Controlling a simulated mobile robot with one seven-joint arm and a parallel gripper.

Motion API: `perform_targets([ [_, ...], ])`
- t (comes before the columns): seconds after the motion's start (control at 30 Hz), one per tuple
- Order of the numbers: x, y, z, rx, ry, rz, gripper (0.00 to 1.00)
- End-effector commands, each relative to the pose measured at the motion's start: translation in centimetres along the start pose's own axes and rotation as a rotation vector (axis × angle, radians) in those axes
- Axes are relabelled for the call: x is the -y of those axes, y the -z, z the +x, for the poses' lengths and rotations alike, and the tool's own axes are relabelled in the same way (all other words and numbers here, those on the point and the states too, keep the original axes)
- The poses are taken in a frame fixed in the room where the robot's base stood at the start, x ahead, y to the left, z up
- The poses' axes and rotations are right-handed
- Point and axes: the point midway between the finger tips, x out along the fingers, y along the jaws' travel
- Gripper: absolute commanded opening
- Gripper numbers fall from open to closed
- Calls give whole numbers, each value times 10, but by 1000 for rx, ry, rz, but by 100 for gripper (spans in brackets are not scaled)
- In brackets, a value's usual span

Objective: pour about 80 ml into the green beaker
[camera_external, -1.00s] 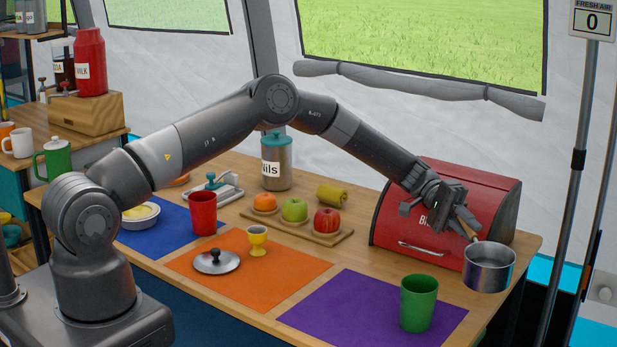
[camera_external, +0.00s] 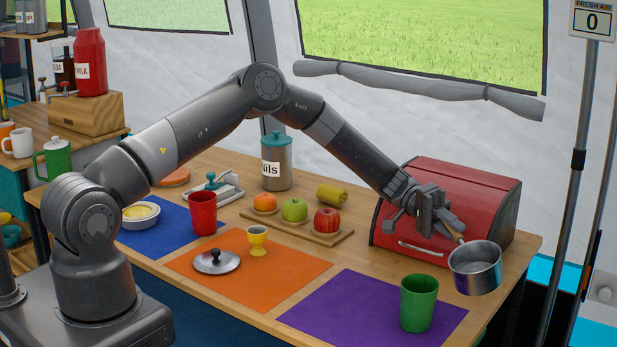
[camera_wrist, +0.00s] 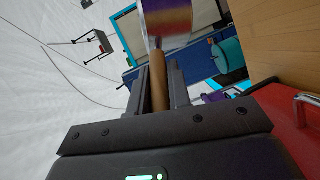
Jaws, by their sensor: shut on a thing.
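The green beaker (camera_external: 418,304) stands upright on the purple mat (camera_external: 350,312) at the front right of the table. My gripper (camera_external: 448,232) is shut on the wooden handle of a small metal saucepan (camera_external: 475,270). The pan is held in the air, behind and to the right of the beaker, and looks roughly level. In the wrist view the handle (camera_wrist: 158,82) runs between the fingers to the shiny pan (camera_wrist: 167,22). The pan's contents cannot be made out.
A red bread box (camera_external: 440,190) stands close behind my gripper. An apple board (camera_external: 335,238), an orange mat (camera_external: 285,285) with a lid (camera_external: 216,262) and yellow egg cup (camera_external: 257,240), and a red cup (camera_external: 202,213) are to the left. A pole (camera_external: 565,190) stands at right.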

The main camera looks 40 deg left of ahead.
Motion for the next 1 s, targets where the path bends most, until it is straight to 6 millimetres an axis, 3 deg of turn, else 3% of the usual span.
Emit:
perform_targets([
  [0.3,-12,-18,-8,-27,-59,158,0],
  [1.0,-32,-31,-17,-50,-105,287,0],
])
